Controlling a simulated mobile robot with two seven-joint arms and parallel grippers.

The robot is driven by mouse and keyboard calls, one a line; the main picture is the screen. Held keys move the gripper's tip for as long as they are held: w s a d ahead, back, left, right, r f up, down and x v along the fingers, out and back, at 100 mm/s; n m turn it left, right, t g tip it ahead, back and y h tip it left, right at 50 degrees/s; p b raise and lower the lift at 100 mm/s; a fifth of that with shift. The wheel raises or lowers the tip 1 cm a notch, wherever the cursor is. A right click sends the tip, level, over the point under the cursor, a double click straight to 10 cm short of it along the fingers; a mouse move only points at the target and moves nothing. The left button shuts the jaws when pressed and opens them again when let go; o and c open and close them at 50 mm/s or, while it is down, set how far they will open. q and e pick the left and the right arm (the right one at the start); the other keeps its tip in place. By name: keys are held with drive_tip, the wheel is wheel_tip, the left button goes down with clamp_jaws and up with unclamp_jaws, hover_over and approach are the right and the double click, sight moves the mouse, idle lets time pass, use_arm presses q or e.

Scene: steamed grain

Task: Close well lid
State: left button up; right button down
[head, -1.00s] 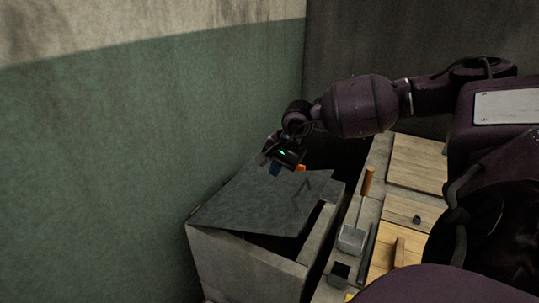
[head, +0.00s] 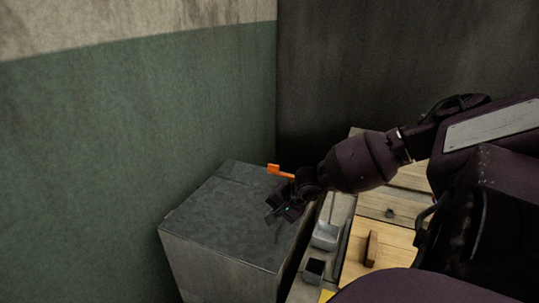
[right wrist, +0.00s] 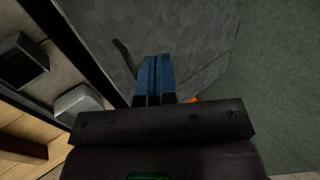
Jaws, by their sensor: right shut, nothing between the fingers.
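The well lid (head: 225,205) is a dark grey flat panel. It lies level on top of the grey box-shaped well (head: 215,262), with no clear gap at the front edge. The lid's grey surface also fills the upper middle of the right wrist view (right wrist: 200,40). My right gripper (head: 276,214) is over the lid's right part, close to its surface; I cannot tell whether it touches. Its blue fingers (right wrist: 154,76) are together and empty in the right wrist view. A thin dark bar shape (right wrist: 124,56) shows on the lid beside them. My left gripper is not in view.
An orange piece (head: 279,171) shows at the lid's far right edge. Right of the well is a counter with a metal scoop-like piece (head: 325,236), a small square dark container (head: 314,270) and wooden boxes or boards (head: 375,265). A green wall stands at the left.

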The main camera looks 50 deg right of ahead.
hover_over(280, 252)
wheel_tip(280, 252, down, 8)
drive_tip(key=shift+w+r+b, duration=0.1)
drive_tip(key=shift+b, duration=0.25)
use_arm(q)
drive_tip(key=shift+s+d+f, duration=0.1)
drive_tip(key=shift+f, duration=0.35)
use_arm(e)
drive_tip(key=shift+f, duration=0.6)
